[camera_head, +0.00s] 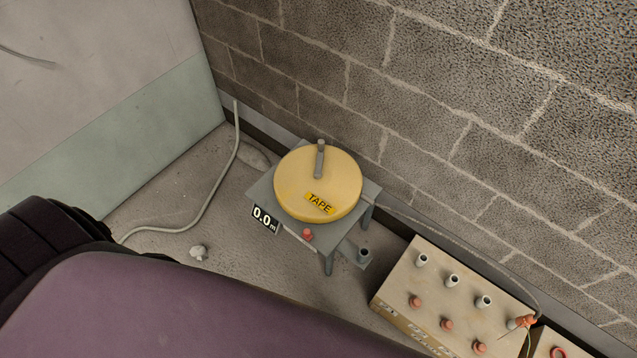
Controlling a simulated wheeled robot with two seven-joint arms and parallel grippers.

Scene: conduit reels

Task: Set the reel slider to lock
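The yellow round reel (335,177) lies flat on a small grey stand (365,214) against the block wall. It bears a TAPE label (320,203) and a grey crank handle (320,160). A small red knob (307,234) sits at the stand's front edge, beside a display (265,219) reading 0.0 m. It may be the slider; no lock marking is readable, so I cannot tell its setting. Neither of my grippers is in view.
A tan box (455,295) with several grey and red stubs stands at right. A grey post (363,256) is on a plate beside the stand. A pale hose (205,205) crosses the floor at left. A small pale fitting (199,253) lies on the floor.

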